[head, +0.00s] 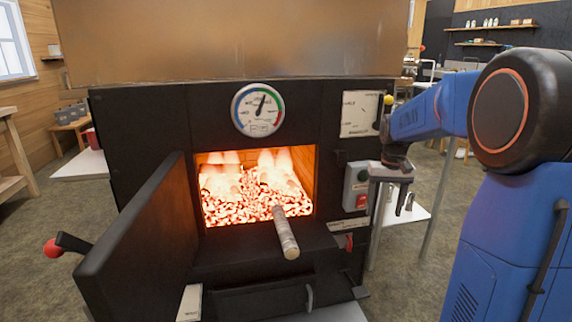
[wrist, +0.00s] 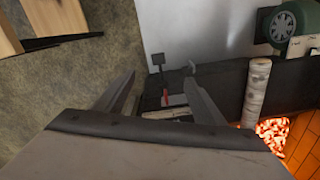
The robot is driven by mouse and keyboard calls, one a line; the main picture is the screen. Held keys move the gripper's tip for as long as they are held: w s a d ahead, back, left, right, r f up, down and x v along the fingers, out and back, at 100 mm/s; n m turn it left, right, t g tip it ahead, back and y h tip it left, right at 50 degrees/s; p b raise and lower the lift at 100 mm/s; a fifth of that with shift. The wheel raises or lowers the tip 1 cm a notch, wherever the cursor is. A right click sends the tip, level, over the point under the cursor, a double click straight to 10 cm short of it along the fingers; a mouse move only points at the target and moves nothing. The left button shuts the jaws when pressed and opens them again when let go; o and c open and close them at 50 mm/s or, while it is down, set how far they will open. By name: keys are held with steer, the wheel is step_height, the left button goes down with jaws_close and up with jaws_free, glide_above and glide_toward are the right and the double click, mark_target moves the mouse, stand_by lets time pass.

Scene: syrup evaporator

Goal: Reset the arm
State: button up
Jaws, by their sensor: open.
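My gripper (head: 388,197) is open and empty, hanging from my blue arm at the right of the evaporator, near the control box. In the wrist view my gripper (wrist: 160,88) shows its two fingers spread wide, with nothing between them; parts of the evaporator's front lie below and beyond.
The black firebox door (head: 140,240) stands open at the left. A pale log (head: 286,235) sticks out of the glowing firebox (head: 255,188); the log also shows in the wrist view (wrist: 257,88).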

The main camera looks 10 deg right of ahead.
steer(key=s+a+n+t, duration=0.1)
steer(key=s+a, duration=0.4)
steer(key=s, duration=0.5)
steer(key=s+a+n+t, duration=0.1)
steer(key=s+a, duration=0.4)
steer(key=s, duration=0.5)
steer(key=s+a+n+t, duration=0.1)
steer(key=s+a+t, duration=0.1)
steer(key=s+a, duration=0.4)
steer(key=s, duration=0.4)
steer(key=shift+s+f+t, duration=0.15)
steer(key=shift+s+t, duration=0.05)
steer(key=shift+t, duration=0.2)
